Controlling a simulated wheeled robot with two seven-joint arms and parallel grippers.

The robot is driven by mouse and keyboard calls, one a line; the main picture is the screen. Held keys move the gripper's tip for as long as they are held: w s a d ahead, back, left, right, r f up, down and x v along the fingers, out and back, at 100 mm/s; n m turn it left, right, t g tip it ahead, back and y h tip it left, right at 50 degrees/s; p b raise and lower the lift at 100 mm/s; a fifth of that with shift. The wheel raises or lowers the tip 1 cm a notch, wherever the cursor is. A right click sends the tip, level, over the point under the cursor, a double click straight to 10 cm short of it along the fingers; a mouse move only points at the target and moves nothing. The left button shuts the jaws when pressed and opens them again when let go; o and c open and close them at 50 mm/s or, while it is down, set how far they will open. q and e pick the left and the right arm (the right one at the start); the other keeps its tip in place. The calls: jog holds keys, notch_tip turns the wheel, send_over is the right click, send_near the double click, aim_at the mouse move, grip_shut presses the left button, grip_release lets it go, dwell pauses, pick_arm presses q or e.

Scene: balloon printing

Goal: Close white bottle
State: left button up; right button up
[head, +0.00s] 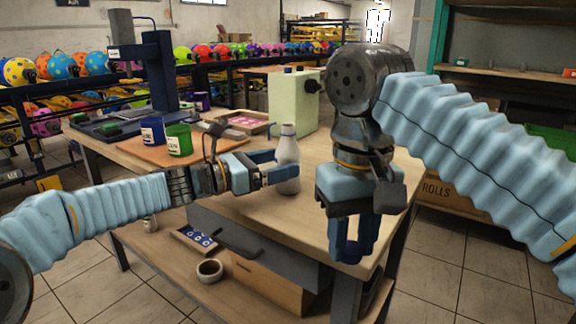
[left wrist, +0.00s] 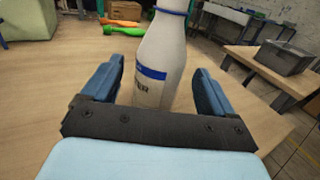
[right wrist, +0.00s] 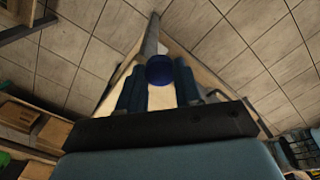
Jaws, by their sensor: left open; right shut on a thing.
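The white bottle (head: 288,158) stands upright near the table's front edge; its top is cut off in the left wrist view, where its body (left wrist: 165,52) shows blue bands. My left gripper (head: 274,167) is open, its fingers either side of the bottle, with gaps beside it in the left wrist view. My right gripper (head: 353,240) points down near the table's right front corner. It is shut on a round dark blue cap (head: 349,257), which shows between its fingertips in the right wrist view (right wrist: 159,70).
A blue cup (head: 152,131) and a green cup (head: 179,140) stand on an orange-brown board left of the bottle. A pale green box-shaped machine (head: 291,101) stands behind the bottle. The wooden table top (head: 262,206) is bare around the bottle.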

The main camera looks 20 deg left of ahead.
aim_at(296, 157)
pick_arm(q)
jog(key=x, duration=0.5)
jog(key=shift+r, duration=0.1)
pick_arm(e)
jog(key=shift+r, duration=0.25)
pick_arm(q)
jog(key=shift+c, duration=0.3)
jog(key=c, duration=1.2)
jog(key=shift+r+p, duration=0.15)
jog(key=shift+p, duration=0.2)
pick_arm(e)
jog(key=shift+r, duration=0.1)
